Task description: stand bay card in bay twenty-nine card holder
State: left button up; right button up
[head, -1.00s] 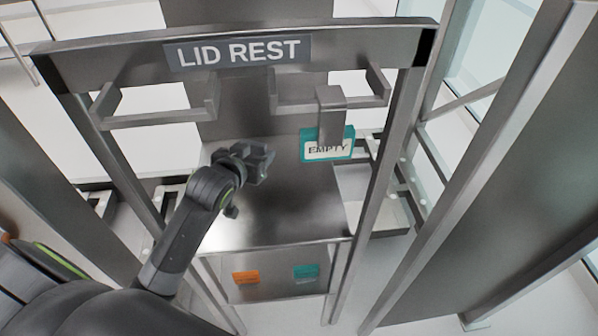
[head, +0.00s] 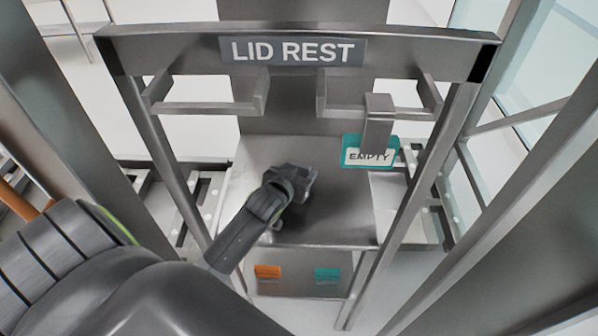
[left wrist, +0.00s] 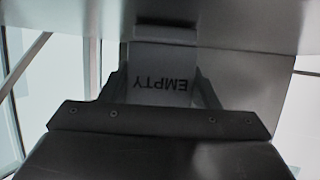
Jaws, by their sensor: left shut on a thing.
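My left gripper (head: 305,182) is in front of the grey panel below the LID REST bar, left of a teal-edged card reading EMPTY (head: 370,152). That card hangs at a grey bracket (head: 378,108) under the bar. In the left wrist view, a pale bay card (left wrist: 160,85) reads EMPTY upside down between the fingers, and my left gripper is shut on it. The head view does not clearly show this held card. No holder marked twenty-nine can be read. My right gripper is not in view.
The LID REST bar (head: 292,50) spans the frame, with metal posts at both sides and grey hooks below it. An orange tag (head: 268,271) and a teal tag (head: 327,273) sit low on the front, their text unreadable. Open floor shows at lower right.

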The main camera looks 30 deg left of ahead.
pick_arm(q)
jog(key=shift+f, duration=0.15)
jog(key=o, duration=1.1)
